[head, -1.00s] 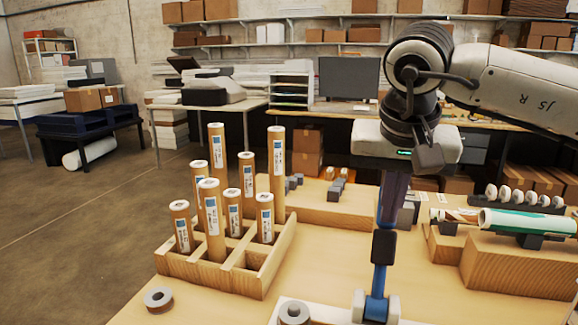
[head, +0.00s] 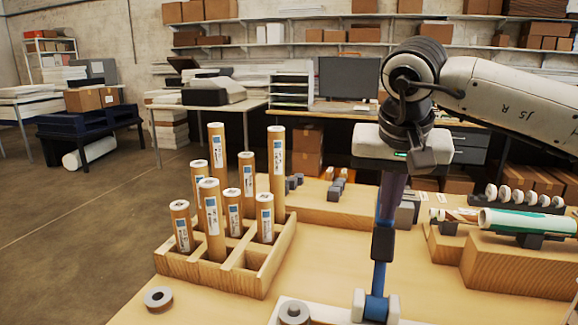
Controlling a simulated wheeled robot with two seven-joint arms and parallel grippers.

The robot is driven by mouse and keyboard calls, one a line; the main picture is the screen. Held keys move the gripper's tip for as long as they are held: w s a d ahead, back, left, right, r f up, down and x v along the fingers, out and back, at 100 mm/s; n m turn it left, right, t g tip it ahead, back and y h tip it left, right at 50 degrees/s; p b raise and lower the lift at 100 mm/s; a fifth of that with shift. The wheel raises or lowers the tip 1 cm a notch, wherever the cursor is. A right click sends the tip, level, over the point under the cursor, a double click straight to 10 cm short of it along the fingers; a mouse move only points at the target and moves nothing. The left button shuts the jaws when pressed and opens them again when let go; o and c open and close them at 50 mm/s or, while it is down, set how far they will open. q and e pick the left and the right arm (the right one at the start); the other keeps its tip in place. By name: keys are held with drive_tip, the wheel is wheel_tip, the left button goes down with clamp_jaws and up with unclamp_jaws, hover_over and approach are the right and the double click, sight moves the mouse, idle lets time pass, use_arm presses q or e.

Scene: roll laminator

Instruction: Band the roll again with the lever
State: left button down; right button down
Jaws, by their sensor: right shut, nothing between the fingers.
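The lever (head: 379,275) stands nearly upright at the front of the table, a blue bar with a black sleeve partway up and its foot between two pale brackets. A dark purple-blue length runs from the sleeve up to the underside of my right gripper (head: 400,160). The right gripper points down, shut with nothing between its fingers. Its fingertips are hard to make out, and I cannot tell whether they touch the lever. A green and white roll (head: 526,222) lies on a wooden stand at the right. My left gripper is not in view.
A wooden rack (head: 207,278) with several cardboard tubes stands left of the lever. A grey ring (head: 158,299) lies at the front left, and another round grey piece (head: 294,312) sits at the front edge. White rings (head: 524,197) stand in a row at the right. Table between rack and lever is clear.

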drive_tip(key=shift+s, duration=0.1)
drive_tip(key=shift+s+a+b, duration=0.25)
drive_tip(key=shift+s+b, duration=0.15)
drive_tip(key=shift+s, duration=0.5)
wheel_tip(320, 180, up, 8)
drive_tip(key=p, duration=0.1)
idle(0.8)
idle(0.5)
